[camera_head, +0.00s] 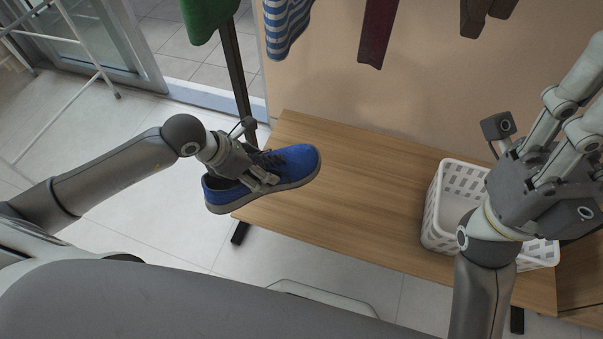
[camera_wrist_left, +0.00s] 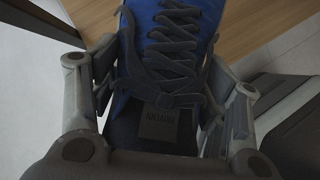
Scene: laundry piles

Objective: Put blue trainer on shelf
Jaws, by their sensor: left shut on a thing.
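The blue trainer (camera_head: 294,165) has dark laces and a grey-brown sole. My left gripper (camera_head: 264,178) is shut on it around the lace area, and the shoe is held over the left end of the wooden shelf (camera_head: 340,190). I cannot tell if the sole touches the wood. In the left wrist view the trainer's laces and tongue (camera_wrist_left: 172,60) lie between the two fingers of my left gripper (camera_wrist_left: 165,105). My right gripper (camera_head: 550,165) is at the right, above a white basket; its fingers point away and their opening is unclear.
The white basket (camera_head: 436,205) stands on the right part of the shelf, partly hidden by my right arm. The shelf's middle is bare. Clothes hang above, including a green garment (camera_head: 207,15) and a striped one (camera_head: 287,25). A drying rack (camera_head: 70,60) stands far left.

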